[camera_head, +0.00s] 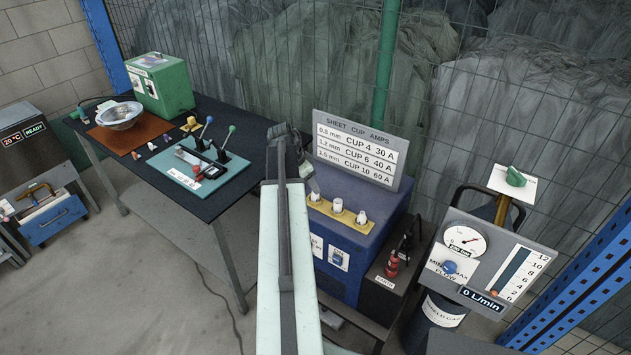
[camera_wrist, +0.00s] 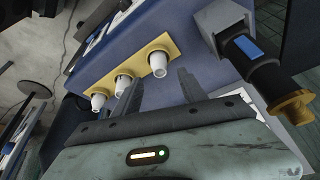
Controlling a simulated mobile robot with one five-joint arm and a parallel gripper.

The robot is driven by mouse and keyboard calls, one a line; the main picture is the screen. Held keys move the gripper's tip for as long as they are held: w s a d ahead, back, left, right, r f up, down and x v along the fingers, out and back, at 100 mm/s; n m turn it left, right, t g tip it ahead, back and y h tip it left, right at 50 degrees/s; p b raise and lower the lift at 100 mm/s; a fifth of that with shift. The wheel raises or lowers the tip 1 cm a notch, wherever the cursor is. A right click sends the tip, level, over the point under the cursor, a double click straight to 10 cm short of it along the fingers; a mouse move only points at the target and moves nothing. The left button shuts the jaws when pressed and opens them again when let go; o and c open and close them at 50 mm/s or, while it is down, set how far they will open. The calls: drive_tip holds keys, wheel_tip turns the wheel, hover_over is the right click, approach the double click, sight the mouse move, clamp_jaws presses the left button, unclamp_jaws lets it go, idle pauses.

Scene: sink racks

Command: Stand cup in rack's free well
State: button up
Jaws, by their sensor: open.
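A yellow rack (camera_head: 327,210) sits on top of the blue machine and bears three small white cups: a left cup (camera_head: 315,196), a middle cup (camera_head: 338,205) and a right cup (camera_head: 361,217). In the wrist view the yellow rack (camera_wrist: 139,69) and the white cups (camera_wrist: 158,62) show at a slant beyond my fingers. I cannot make out a free well in either view. My gripper (camera_wrist: 163,78) is open and empty, with its fingers apart near the end cup. In the head view my gripper (camera_head: 302,160) is mostly hidden behind my arm, near the rack's left end.
A sign (camera_head: 359,148) listing sheet, cup and amps stands behind the rack on the blue machine (camera_head: 345,249). A dark bench (camera_head: 237,132) with a teal mat is left. Wire fence closes the back.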

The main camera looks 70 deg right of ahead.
drive_tip(key=p+v, duration=0.4)
drive_tip(key=v, duration=0.2)
drive_tip(key=shift+r, duration=0.2)
drive_tip(key=w+a+f+n+t+y, duration=0.1)
drive_tip(key=w+a+n, duration=0.5)
drive_tip(key=w+a, duration=0.8)
drive_tip(key=w+a+n+t, duration=0.2)
drive_tip(key=w+a+n, duration=0.5)
drive_tip(key=w+a, duration=0.65)
drive_tip(key=a+n+y, duration=0.2)
drive_tip(key=a+n, duration=1)
drive_tip(key=a, duration=2.4)
drive_tip(key=shift+w+f+n+y, duration=0.3)
drive_tip(key=shift+w+f, duration=0.1)
